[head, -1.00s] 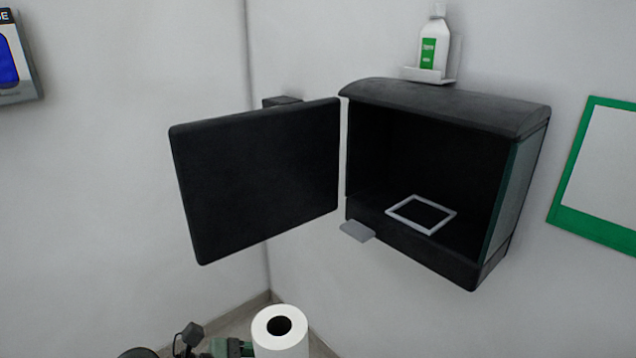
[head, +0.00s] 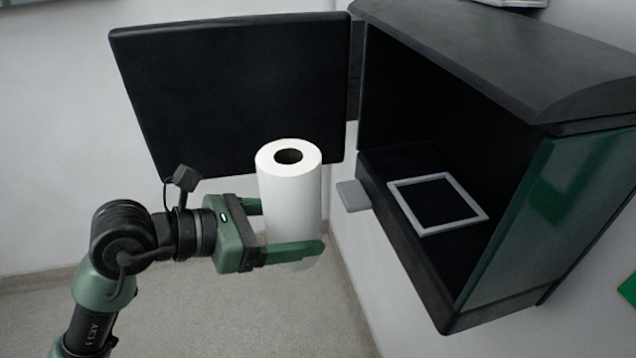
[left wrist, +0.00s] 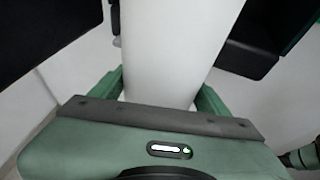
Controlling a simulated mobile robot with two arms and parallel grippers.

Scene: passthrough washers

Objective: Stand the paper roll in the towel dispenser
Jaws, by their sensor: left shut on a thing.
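The white paper roll (head: 292,200) is upright in the head view, in front of the open dispenser door. My left gripper (head: 290,232) is shut on the roll's lower part, one finger on each side. The roll (left wrist: 172,50) also fills the middle of the left wrist view, between the fingers. The black towel dispenser (head: 440,270) is on the wall to the right of the roll. Its inside is empty except for a light square frame (head: 436,178) on its floor. The roll is outside the dispenser, apart from it. My right gripper is not in view.
The dispenser's black door (head: 225,90) stands open to the left, behind the roll. A grey tab (head: 353,196) sticks out at the dispenser's lower left front edge. The dispenser's front opening is clear. Bare floor (head: 250,315) lies below.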

